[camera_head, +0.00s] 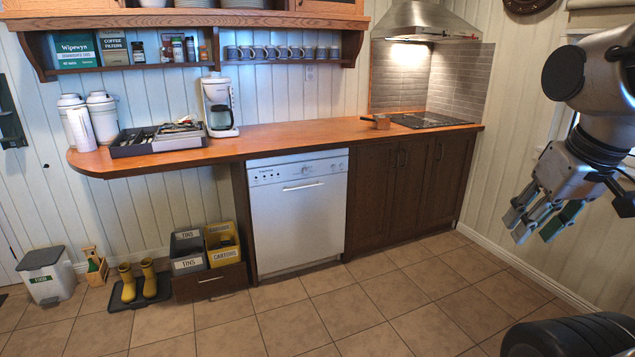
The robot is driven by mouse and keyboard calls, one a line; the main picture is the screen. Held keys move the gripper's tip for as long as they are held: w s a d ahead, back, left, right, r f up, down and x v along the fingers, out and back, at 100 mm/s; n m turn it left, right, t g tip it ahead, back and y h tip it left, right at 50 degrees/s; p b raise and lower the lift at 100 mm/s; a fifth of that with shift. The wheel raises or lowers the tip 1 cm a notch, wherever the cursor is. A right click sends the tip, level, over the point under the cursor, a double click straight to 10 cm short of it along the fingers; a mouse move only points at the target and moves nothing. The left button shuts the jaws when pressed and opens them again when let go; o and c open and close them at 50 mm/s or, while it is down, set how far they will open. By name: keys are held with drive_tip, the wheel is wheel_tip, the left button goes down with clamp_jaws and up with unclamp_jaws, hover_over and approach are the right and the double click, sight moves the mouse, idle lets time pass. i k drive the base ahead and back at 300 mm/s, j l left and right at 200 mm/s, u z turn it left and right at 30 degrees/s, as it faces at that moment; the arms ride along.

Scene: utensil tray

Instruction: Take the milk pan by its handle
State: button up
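The milk pan (382,122) looks like a small copper-brown pan. It stands on the wooden counter, just left of the dark hob, and its short handle points left. My gripper (536,228) is at the right of the view, in the air in front of the counter and well apart from the pan. Its fingers point down and to the left, look spread apart, and hold nothing that I can see.
The wooden counter (300,137) is clear between the coffee maker (219,106) and the pan. The hob (428,120) lies right of the pan under a hood (425,22). A utensil tray (132,148) is at the left. The tiled floor in front is mostly free.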

sight(379, 122)
drive_tip(key=i, duration=1.9)
drive_tip(key=i+j+z, duration=0.15)
drive_tip(key=i+z, duration=0.3)
drive_tip(key=i, duration=0.2)
drive_tip(key=i+j+z, duration=0.45)
drive_tip(key=i, duration=0.15)
drive_tip(key=i+j+z, duration=0.45)
drive_tip(key=i+j, duration=0.05)
drive_tip(key=i, duration=0.1)
